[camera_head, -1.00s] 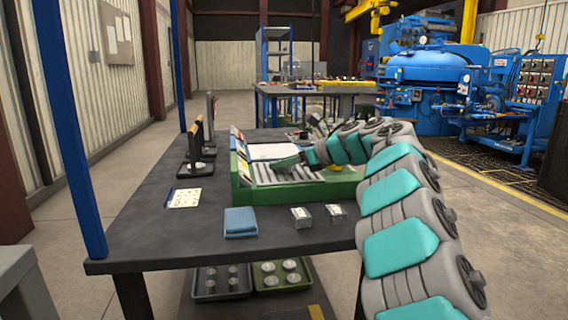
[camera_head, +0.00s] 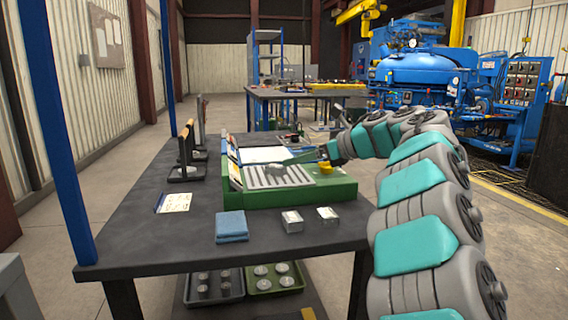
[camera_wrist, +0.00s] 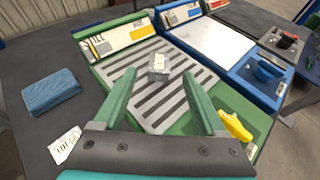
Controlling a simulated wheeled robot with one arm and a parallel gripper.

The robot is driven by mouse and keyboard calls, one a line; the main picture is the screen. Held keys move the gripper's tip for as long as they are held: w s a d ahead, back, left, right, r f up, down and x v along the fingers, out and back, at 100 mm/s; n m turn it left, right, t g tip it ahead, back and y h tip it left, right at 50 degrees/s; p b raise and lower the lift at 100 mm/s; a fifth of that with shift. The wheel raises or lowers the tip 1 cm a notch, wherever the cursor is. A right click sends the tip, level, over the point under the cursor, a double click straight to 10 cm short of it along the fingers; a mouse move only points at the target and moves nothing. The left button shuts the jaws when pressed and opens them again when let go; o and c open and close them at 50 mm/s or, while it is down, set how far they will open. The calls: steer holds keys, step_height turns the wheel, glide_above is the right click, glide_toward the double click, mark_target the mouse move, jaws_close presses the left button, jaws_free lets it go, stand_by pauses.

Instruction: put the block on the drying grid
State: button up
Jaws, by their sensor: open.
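A small grey metal block (camera_wrist: 159,67) with a pale label rests on the grey slatted drying grid (camera_wrist: 138,100) in a green tray. In the head view, the block (camera_head: 277,170) sits on the grid (camera_head: 262,182) near its back edge. My gripper (camera_wrist: 158,84) is open and empty. Its two green fingers are spread, with the block just beyond the tips and between them in the wrist view. In the head view, my gripper (camera_head: 290,160) hangs above the right back part of the grid; the gap below it is hard to judge.
A yellow piece (camera_wrist: 235,125) sits on the tray's edge. A blue-framed tray (camera_wrist: 270,90) adjoins it.

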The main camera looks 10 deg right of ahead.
steer(key=shift+v, duration=1.85)
stand_by(0.7)
